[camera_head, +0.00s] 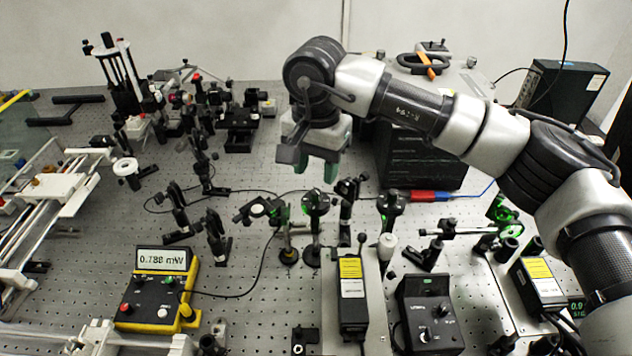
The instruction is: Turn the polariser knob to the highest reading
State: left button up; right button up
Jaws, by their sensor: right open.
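My right gripper (317,165) has green fingertips and hangs open and empty above the middle of the optical bench. Below it stand round optic mounts on posts: one mount (315,204) almost straight below and another (390,205) to the right, both with green light on them. I cannot tell which of them carries the polariser knob. The gripper appears apart from the mounts. A yellow power meter (160,290) at the lower left has a display (163,260) that reads about 0.788 mW. My left gripper is not in view.
A black box with a yellow label (351,295) and a black control box (428,312) stand at the front. Several post-mounted optics crowd the middle. A black cabinet (415,160) stands behind the gripper. A white-railed frame (60,190) fills the left side.

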aim_at(316, 191)
jog(key=shift+w+f+p, duration=0.1)
jog(key=shift+f+p, duration=0.45)
jog(key=shift+f, duration=2.1)
